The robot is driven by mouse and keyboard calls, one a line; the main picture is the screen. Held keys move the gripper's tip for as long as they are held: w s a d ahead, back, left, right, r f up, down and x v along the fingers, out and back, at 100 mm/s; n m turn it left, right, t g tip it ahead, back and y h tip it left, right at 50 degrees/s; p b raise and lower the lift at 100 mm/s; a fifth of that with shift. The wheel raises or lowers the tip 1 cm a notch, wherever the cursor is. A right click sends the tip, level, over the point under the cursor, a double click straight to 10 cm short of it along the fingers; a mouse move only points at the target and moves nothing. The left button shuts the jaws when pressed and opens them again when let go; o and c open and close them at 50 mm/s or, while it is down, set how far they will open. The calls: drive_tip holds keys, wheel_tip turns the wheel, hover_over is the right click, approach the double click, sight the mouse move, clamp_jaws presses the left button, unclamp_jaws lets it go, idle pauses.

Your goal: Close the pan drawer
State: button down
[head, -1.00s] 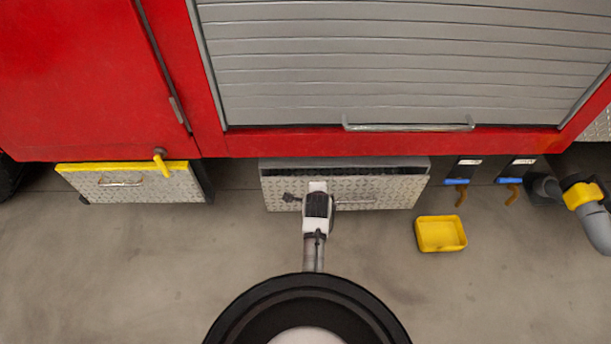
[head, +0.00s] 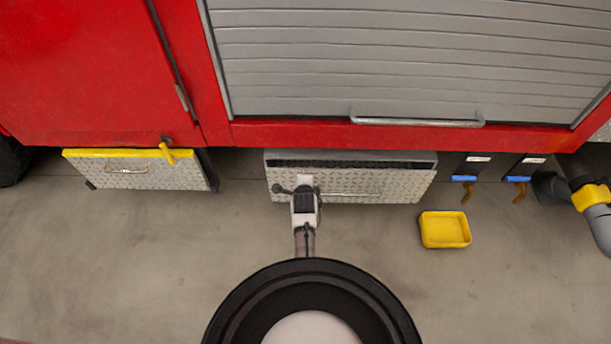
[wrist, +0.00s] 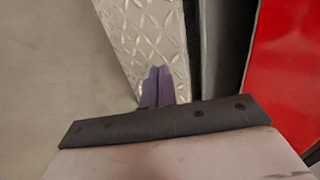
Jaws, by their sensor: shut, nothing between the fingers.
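The pan drawer (head: 350,190) is the tread-plate front low under the middle of the red vehicle, with a long bar handle (head: 345,194). A dark gap shows along its top edge, so it looks slightly open. My gripper (head: 305,180) is at the left part of this front, left of the handle's middle. In the wrist view my gripper's dark fingers (wrist: 158,85) are together and empty, over or against the tread-plate front (wrist: 145,35). Whether they touch it I cannot tell. A dark gap (wrist: 195,40) shows beside the front.
A tread-plate flap or box with a yellow top edge (head: 115,153) is at left. A yellow tray (head: 445,230) lies on the floor right of the drawer. Blue-handled valves (head: 464,178) and a grey hose (head: 600,222) are farther right.

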sight(306, 169)
drive_tip(key=shift+w+a+r, duration=0.1)
drive_tip(key=shift+w+r, duration=0.05)
drive_tip(key=shift+w, duration=1.7)
drive_tip(key=w+b, duration=0.1)
drive_tip(key=w, duration=0.1)
drive_tip(key=shift+w, duration=0.3)
